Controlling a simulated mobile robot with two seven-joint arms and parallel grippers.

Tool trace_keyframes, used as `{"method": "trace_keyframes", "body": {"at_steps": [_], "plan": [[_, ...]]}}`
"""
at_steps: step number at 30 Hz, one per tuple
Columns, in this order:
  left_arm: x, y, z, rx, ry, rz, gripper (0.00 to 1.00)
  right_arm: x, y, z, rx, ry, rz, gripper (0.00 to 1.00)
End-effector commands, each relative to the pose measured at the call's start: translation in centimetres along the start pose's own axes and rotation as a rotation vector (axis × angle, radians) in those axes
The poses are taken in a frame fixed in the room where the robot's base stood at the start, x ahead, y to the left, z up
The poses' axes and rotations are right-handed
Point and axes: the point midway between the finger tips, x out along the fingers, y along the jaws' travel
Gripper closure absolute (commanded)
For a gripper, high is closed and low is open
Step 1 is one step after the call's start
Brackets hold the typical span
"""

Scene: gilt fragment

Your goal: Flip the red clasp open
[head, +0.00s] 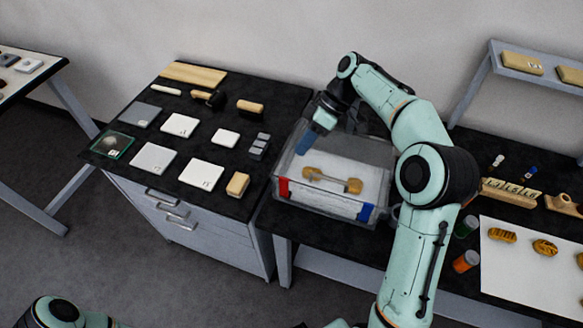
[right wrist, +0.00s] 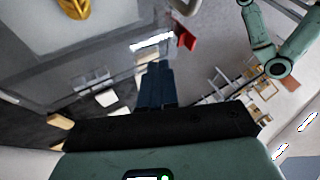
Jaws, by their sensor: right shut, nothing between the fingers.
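A clear-walled box (head: 335,206) stands on the dark table and holds a gilt, bone-shaped piece (head: 332,180) on a white bed. The red clasp (head: 283,187) is at the left end of the box's front wall; in the right wrist view the red clasp (right wrist: 186,38) shows as a small bent piece. A blue clasp (head: 365,212) is at the front's right end. My right gripper (head: 302,148) is shut and empty above the box's back left part, apart from the red clasp. Its dark blue fingers (right wrist: 157,66) are together in the wrist view. My left gripper is out of view.
A black-topped drawer cabinet (head: 225,98) with several tiles and brushes stands left of the box. Right of the box are jars (head: 466,261), a numbered wooden block (head: 509,193) and a white sheet (head: 520,280) with gilt pieces. A shelf (head: 520,65) stands behind.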

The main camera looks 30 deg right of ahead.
Motion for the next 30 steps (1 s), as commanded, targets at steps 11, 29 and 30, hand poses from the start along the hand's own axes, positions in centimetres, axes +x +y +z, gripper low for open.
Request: {"method": "trace_keyframes", "body": {"at_steps": [11, 29, 30], "plan": [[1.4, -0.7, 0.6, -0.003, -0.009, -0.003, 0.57, 4.8, -2.7, 0.0, -0.001, -0.001, 0.001, 1.00], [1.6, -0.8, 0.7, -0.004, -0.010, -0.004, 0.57, 5.2, -3.6, -0.1, -0.003, -0.001, 0.006, 1.00], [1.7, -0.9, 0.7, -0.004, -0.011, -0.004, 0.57, 5.3, -3.7, -0.1, -0.005, -0.002, 0.011, 1.00]]}}
